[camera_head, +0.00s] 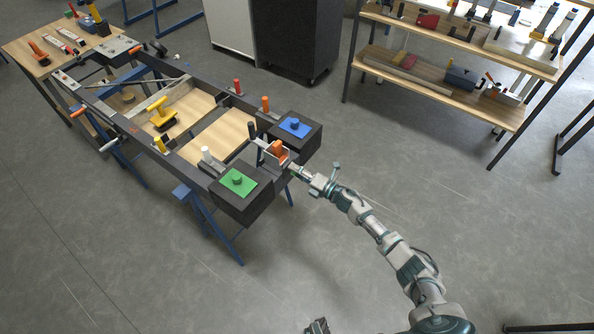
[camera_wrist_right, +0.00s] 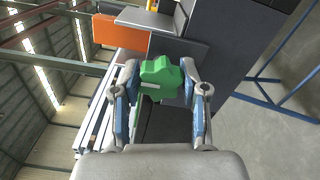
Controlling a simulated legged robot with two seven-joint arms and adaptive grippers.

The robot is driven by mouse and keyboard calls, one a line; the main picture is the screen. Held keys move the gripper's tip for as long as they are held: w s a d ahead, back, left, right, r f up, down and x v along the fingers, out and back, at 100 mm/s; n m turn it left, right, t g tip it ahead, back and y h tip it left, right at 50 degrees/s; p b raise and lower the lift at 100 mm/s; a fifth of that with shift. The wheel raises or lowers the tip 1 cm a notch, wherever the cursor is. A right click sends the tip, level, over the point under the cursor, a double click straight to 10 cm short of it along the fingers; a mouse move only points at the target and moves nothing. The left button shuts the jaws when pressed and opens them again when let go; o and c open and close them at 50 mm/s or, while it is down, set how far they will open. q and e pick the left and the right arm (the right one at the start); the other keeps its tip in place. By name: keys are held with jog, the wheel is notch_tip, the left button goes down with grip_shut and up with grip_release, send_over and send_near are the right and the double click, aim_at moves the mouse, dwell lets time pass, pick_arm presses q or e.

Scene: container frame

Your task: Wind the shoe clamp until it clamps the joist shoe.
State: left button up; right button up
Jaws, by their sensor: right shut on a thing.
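The shoe clamp shows an orange body (camera_head: 278,149) at the near end of the dark frame, between two dark corner blocks. Its green star knob (camera_wrist_right: 160,78) is between the fingers of my right gripper (camera_wrist_right: 162,98), which is shut on it. In the head view my right gripper (camera_head: 296,170) reaches the clamp from the right. The orange part also shows in the wrist view (camera_wrist_right: 120,32), beside grey metal plates (camera_wrist_right: 178,47). I cannot tell which plate is the joist shoe, or whether the clamp touches it. My left gripper (camera_head: 317,326) is partly cut off at the bottom edge.
The corner blocks carry a blue plate (camera_head: 295,126) and a green plate (camera_head: 238,182), each with a knob. Several clamps and a yellow-handled tool (camera_head: 160,113) stand along the frame. A shelf rack (camera_head: 450,85) is at the back right.

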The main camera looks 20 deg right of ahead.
jog(key=m+p, duration=0.1)
jog(key=m, duration=0.2)
jog(key=m+p, duration=0.1)
jog(key=m, duration=0.2)
jog(key=shift+w+d+r+m, duration=0.1)
jog(key=shift+d+m, duration=0.1)
jog(key=shift+m, duration=0.1)
jog(key=shift+m+p, duration=0.55)
jog(key=shift+m, duration=0.65)
pick_arm(q)
jog(key=s+f, duration=0.5)
jog(key=f, duration=0.4)
jog(key=shift+s+a+p, duration=0.2)
jog(key=shift+a+p, duration=0.1)
jog(key=shift+a, duration=0.1)
pick_arm(e)
jog(key=shift+f+m, duration=0.2)
jog(key=shift+m, duration=1.2)
pick_arm(q)
jog(key=shift+f, duration=0.15)
pick_arm(e)
jog(key=shift+f, duration=0.1)
jog(key=o, duration=1.1)
jog(key=shift+f, duration=0.1)
pick_arm(q)
jog(key=shift+w, duration=0.1)
pick_arm(e)
jog(key=shift+o, duration=0.2)
pick_arm(q)
jog(key=shift+d, duration=0.1)
